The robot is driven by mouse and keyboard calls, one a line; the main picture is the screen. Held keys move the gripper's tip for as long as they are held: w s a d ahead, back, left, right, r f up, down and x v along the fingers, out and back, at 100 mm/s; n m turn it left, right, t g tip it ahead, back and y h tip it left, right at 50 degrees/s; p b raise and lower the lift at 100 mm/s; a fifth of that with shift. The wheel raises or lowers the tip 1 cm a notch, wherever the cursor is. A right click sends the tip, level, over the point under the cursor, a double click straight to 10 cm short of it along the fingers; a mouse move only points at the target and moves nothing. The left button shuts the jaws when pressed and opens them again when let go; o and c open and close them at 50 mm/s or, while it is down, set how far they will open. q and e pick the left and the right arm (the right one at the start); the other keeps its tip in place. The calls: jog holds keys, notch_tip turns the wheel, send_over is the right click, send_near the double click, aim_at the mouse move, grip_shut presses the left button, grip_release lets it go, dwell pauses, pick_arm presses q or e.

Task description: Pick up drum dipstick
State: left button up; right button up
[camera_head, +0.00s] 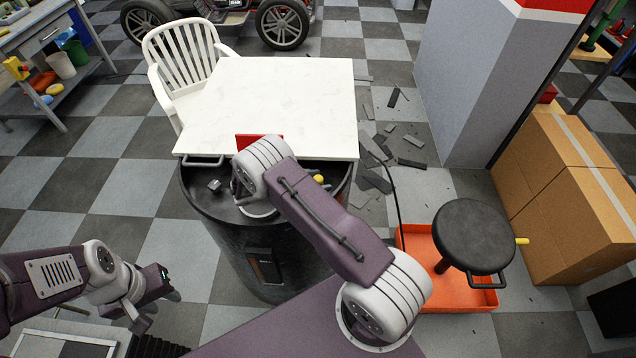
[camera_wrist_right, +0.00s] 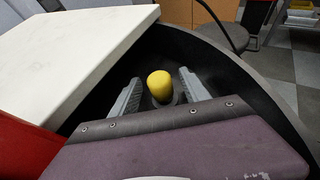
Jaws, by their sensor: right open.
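The drum dipstick shows as a yellow rounded knob (camera_head: 318,178) at the right part of the black drum top (camera_head: 205,205). In the right wrist view the yellow knob (camera_wrist_right: 160,85) stands upright between the two grey fingers of my right gripper (camera_wrist_right: 160,78). The fingers are open, with gaps visible on both sides of the knob. Below the knob, the stick is hidden. In the head view my right forearm and wrist cover most of that gripper. My left gripper (camera_head: 150,302) hangs low at the left, away from the drum; its finger opening is unclear.
A white slab (camera_head: 270,95) covers the drum's far side, with a red block (camera_head: 258,141) at its front edge. A black stool (camera_head: 473,236) stands over an orange tray (camera_head: 430,294) at right. Cardboard boxes (camera_head: 565,190) stand beyond. Floor left of the drum is clear.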

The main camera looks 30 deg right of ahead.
jog(key=shift+d+f, duration=0.15)
jog(key=shift+c, duration=0.8)
grip_shut()
notch_tip(320, 180, up, 26)
jog(key=p, duration=0.8)
